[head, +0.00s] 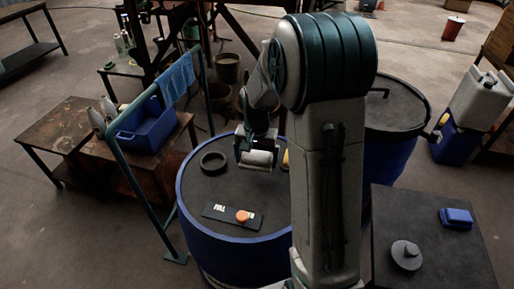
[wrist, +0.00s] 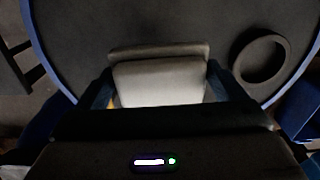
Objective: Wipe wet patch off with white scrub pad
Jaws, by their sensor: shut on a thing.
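My gripper (head: 257,150) is over the far part of the dark top of the blue vat (head: 240,252). It is shut on a white scrub pad (head: 259,159), which lies crosswise between the fingers. In the wrist view the pad (wrist: 160,82) shows pale grey between both fingers of the gripper (wrist: 158,92), with a darker edge along its far side. It looks close above the vat's top, but I cannot tell if it touches. I cannot pick out a wet patch in either view; the arm hides part of the top.
A dark ring (head: 213,154) and a black plate (head: 215,211) with white lettering and an orange knob (head: 242,216) lie on the vat. A green rail with a blue cloth (head: 177,78) stands left. A dark table (head: 430,250) is at right.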

